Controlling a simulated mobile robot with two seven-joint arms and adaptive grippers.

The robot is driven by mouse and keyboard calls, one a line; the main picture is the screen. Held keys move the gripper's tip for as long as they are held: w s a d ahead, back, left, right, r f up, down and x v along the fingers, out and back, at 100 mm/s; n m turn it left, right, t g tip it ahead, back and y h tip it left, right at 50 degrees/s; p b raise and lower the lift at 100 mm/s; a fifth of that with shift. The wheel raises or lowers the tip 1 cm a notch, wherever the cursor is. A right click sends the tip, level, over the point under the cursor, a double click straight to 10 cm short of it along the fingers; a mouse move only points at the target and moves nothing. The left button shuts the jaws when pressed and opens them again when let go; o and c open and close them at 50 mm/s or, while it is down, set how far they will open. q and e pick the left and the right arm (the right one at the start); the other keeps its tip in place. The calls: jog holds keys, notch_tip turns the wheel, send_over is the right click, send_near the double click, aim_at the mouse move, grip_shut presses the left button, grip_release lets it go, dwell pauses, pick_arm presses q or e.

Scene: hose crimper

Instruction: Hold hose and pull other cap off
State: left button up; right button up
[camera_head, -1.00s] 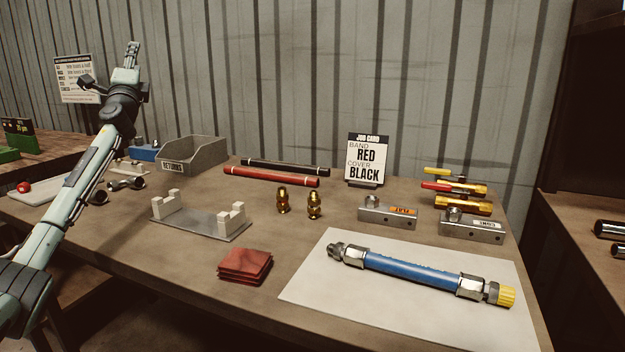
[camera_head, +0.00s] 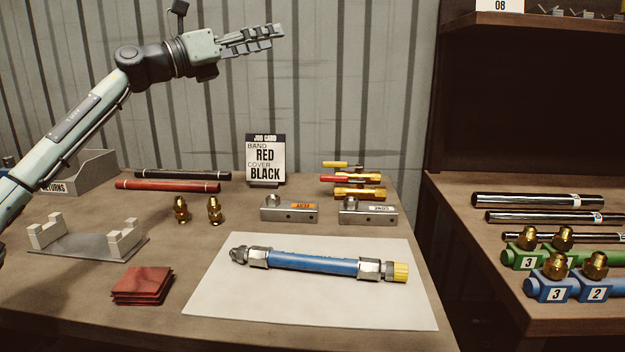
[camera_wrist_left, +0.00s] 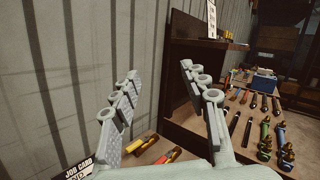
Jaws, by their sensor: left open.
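A blue hose (camera_head: 312,262) with metal end fittings lies on a white mat (camera_head: 240,308). A yellow cap (camera_head: 401,272) sits on its right end. The left end shows a bare metal fitting (camera_head: 239,255) with no coloured cap. My left gripper (camera_head: 280,38) is raised in front of the wall, above and behind the hose, well apart from it. In the left wrist view its two fingers (camera_wrist_left: 160,85) are spread with nothing between them. My right gripper is not in view.
A job card (camera_head: 265,160) stands at the back. Two metal blocks (camera_head: 289,209) (camera_head: 368,212), valves with coloured handles (camera_head: 358,193), brass fittings (camera_head: 181,209), red cloths (camera_head: 142,285) and a cradle (camera_head: 85,240) surround the mat. A second table at right holds rods (camera_head: 537,201) and coloured fitting blocks.

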pick_arm(q)
jog(key=s+d+f+m+g+y, duration=0.1)
jog(key=s+d+f+m+g, duration=0.25)
jog(key=d, duration=0.35)
jog(key=s+d+f+m+g, duration=0.2)
jog(key=s+d+m+g, duration=0.15)
jog(key=d, duration=0.35)
jog(key=m+g+y, duration=0.5)
jog(key=g+y, duration=0.1)
jog(key=y, duration=0.9)
send_near(313, 256)
notch_tip(313, 256, down, 9)
jog(key=shift+s+a+f, duration=0.1)
jog(key=shift+s+f, duration=0.05)
jog(key=shift+c, duration=0.3)
grip_shut()
